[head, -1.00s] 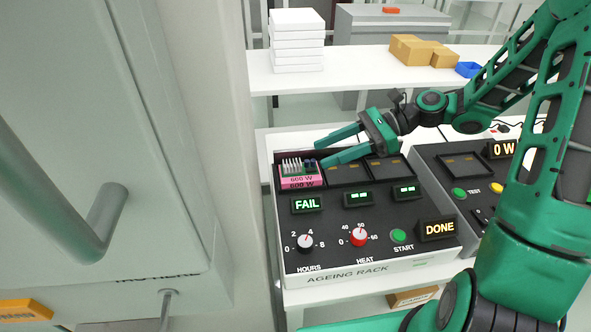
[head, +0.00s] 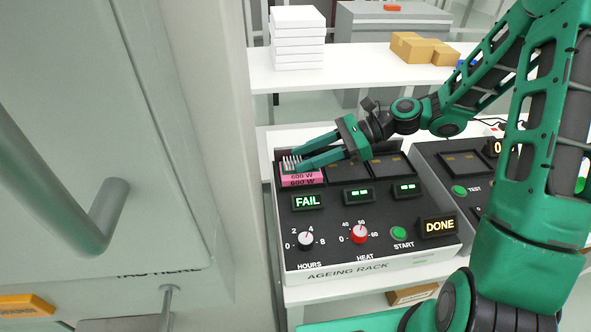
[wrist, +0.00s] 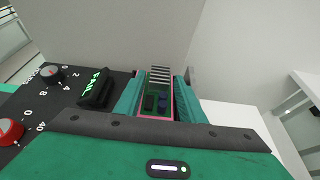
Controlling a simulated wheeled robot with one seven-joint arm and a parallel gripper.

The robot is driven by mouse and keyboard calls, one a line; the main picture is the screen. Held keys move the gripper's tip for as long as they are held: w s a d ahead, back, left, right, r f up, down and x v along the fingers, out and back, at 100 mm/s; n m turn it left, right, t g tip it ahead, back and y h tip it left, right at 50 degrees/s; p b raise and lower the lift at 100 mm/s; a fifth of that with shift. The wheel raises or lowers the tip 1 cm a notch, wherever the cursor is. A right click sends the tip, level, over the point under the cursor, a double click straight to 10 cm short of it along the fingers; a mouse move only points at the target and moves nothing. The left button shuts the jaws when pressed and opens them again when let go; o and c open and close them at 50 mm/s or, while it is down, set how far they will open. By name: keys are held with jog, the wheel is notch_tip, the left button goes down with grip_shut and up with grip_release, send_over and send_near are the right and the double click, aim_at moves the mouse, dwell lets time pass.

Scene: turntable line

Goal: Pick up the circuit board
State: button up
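The circuit board (head: 302,179) sits in the left slot of the ageing rack (head: 350,262), above the lit FAIL display (head: 307,201). It has a pink front edge marked 600 W and a pale finned heat sink. My gripper (head: 296,158) reaches in from the right, its two green fingers apart at the board. In the wrist view the board (wrist: 157,103) lies between the two fingers (wrist: 157,100), with its fins at the far end. The fingers look open on either side of it; I cannot tell whether they touch it. Part of the board is hidden by the near finger.
The rack's other two slots (head: 345,172) look empty. A tester (head: 462,165) stands to the right. White boxes (head: 297,40) and brown cartons (head: 420,48) are on the back shelf. A grey cabinet with a handle (head: 75,225) fills the left.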

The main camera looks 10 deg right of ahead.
grip_shut()
notch_tip(320, 180, up, 18)
dwell(0.6)
